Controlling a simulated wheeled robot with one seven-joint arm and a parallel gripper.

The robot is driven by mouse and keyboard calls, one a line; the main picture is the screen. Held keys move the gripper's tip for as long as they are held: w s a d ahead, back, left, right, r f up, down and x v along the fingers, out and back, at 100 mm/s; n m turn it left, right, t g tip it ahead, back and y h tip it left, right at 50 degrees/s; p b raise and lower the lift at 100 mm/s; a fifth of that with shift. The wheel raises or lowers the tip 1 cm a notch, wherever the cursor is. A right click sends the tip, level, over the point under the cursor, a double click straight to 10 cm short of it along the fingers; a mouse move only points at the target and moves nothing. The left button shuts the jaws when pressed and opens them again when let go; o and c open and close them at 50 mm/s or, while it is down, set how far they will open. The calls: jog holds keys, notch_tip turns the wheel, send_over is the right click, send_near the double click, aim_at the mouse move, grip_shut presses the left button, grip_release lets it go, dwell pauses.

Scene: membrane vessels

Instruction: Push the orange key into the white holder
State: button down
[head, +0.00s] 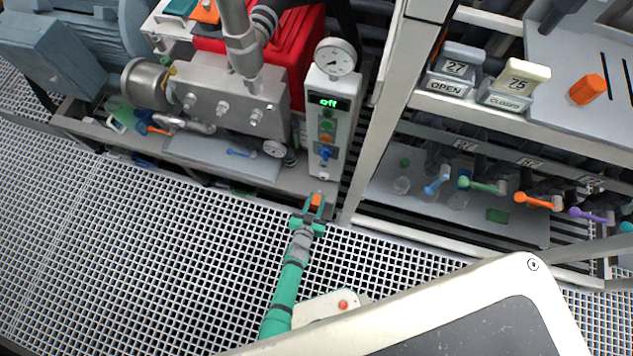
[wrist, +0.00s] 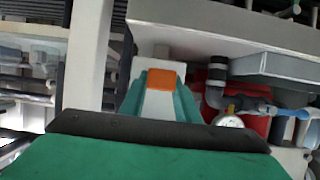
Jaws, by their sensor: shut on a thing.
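My gripper (head: 313,208) has teal fingers and is shut on the orange key (head: 316,199), a small orange block between the fingertips. In the wrist view the orange key (wrist: 166,79) shows between the finger ends, with a pale surface below it. My gripper is over the grating, just in front of the lower end of an upright white control box (head: 344,110). The key appears apart from the box's buttons, but its contact with the lower edge cannot be told. I cannot tell for sure which white part is the holder.
The control box has a gauge (head: 335,57), an "off" display (head: 328,102) and a blue switch (head: 325,153). A white frame post (head: 388,110) rises at its right. Shelves with colored valve handles stand right. The grating (head: 150,250) is clear.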

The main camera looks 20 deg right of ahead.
aim_at(323, 178)
jog(key=shift+w+d, duration=0.8)
jog(key=shift+w, duration=0.35)
jog(key=shift+w+d, duration=0.75)
jog(key=shift+w, duration=0.35)
jog(key=shift+w+d, duration=0.3)
jog(key=shift+w, duration=0.2)
dwell(0.8)
jog(key=shift+w+d+r, duration=0.15)
jog(key=shift+w+d, duration=0.05)
jog(key=shift+w, duration=0.05)
